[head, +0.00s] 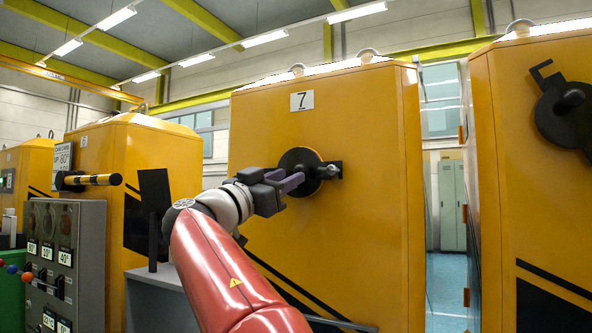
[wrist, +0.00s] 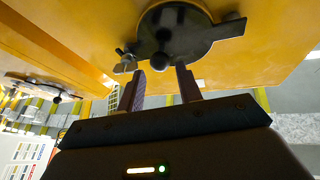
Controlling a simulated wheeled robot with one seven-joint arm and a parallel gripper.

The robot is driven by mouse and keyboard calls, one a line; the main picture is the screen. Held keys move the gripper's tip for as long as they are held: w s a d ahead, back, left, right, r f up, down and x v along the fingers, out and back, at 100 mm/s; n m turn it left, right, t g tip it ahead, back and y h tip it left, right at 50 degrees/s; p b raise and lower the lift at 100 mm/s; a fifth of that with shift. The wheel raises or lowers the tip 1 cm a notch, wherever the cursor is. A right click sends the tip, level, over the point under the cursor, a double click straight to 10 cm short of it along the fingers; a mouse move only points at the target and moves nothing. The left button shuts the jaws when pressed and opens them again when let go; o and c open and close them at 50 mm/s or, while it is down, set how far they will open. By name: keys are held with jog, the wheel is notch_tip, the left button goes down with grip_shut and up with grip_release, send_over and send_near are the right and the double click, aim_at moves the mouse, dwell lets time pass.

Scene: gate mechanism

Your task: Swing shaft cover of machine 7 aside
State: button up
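Machine 7 (head: 345,240) is a tall yellow housing with a white "7" label (head: 302,101). Its shaft cover (head: 299,159) is a round black disc on the front face, with a dark knob-like part at its right edge. In the wrist view the cover (wrist: 196,38) shows a flat arm reaching right, a round black knob (wrist: 161,61) at its lower edge and a small metal fitting (wrist: 125,63) at lower left. My gripper (head: 298,181) is in front of the cover and hides its lower left part. In the wrist view my gripper (wrist: 161,76) is open, its fingertips just below the knob; contact cannot be told.
Another yellow machine (head: 530,190) stands at right, with a black cover (head: 562,112). A narrow gap with blue floor (head: 446,290) lies right of machine 7.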

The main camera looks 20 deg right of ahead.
jog(key=shift+p+x, duration=0.5)
jog(key=shift+x, duration=1.4)
grip_shut()
